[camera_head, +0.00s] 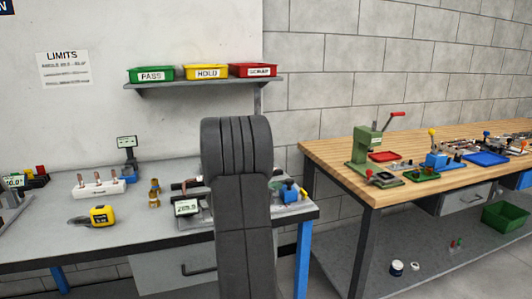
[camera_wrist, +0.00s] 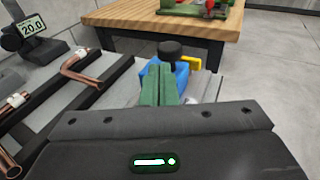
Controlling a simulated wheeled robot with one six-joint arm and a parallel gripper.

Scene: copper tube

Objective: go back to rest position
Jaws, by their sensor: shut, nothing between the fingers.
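In the wrist view my gripper (camera_wrist: 160,70) shows as two green fingers held together, with nothing between them. Past the fingertips is a blue device (camera_wrist: 182,72) with a black knob and a yellow part; I cannot tell whether the fingers touch it. Bent copper tubes (camera_wrist: 85,66) lie on dark rails at the left of that view. The blue device also shows in the head view (camera_head: 290,192), right of my arm.
On the grey bench are a white block (camera_head: 98,187) with copper pieces, a yellow tape measure (camera_head: 102,215), a brass fitting (camera_head: 154,194) and displays. A shelf (camera_head: 180,85) above holds green, yellow and red bins. A wooden bench (camera_head: 335,152) with a green press stands right.

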